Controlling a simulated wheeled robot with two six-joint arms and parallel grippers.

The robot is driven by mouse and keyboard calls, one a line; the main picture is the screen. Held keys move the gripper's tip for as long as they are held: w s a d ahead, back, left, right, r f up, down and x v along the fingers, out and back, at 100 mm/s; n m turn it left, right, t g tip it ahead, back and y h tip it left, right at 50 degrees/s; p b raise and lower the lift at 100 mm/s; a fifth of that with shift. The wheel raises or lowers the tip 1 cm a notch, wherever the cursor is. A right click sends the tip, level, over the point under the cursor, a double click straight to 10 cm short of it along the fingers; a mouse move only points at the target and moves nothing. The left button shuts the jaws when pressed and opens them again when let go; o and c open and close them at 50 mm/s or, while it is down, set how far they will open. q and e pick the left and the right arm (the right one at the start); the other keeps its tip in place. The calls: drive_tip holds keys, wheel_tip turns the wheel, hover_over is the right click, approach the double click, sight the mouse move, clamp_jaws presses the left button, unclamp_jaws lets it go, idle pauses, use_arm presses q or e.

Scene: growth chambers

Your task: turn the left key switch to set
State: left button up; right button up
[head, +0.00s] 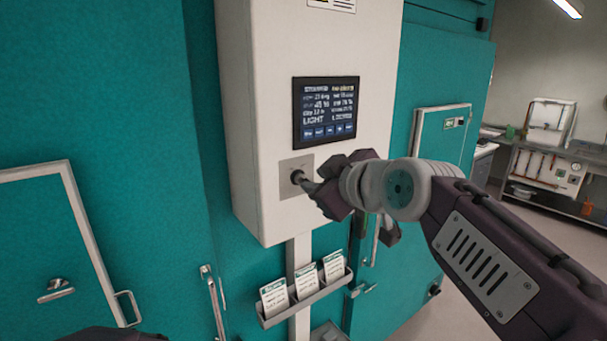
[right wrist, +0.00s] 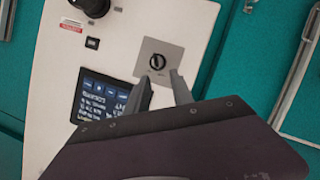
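The key switch (head: 297,177) is a dark round lock on a square grey plate, low on the front of the white control box. In the right wrist view the key switch (right wrist: 157,62) shows a dark slot or key standing nearly upright, slightly tilted. My right gripper (head: 312,186) is just right of the switch, its fingertips close to it. In the right wrist view its two fingers (right wrist: 162,78) are apart with nothing between them, and the switch lies just beyond the tips. Whether they touch it I cannot tell. My left gripper is not clearly seen.
A lit screen (head: 325,111) is above the switch on the white box (head: 255,120). A rack of cards (head: 305,300) hangs below. Teal chamber doors with handles (head: 215,300) stand on both sides. A bench with equipment (head: 545,150) is far right.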

sight(307, 180)
drive_tip(key=x, duration=0.2)
drive_tip(key=p+x, duration=0.1)
drive_tip(key=x, duration=0.1)
drive_tip(key=p+x, duration=0.1)
drive_tip(key=x, duration=0.2)
drive_tip(key=shift+w+d, duration=0.15)
drive_tip(key=shift+d, duration=0.25)
drive_tip(key=shift+w+a+f+p, duration=0.15)
drive_tip(key=shift+w+a+p, duration=0.05)
drive_tip(key=shift+a+p, duration=0.15)
drive_tip(key=shift+d, duration=0.15)
clamp_jaws()
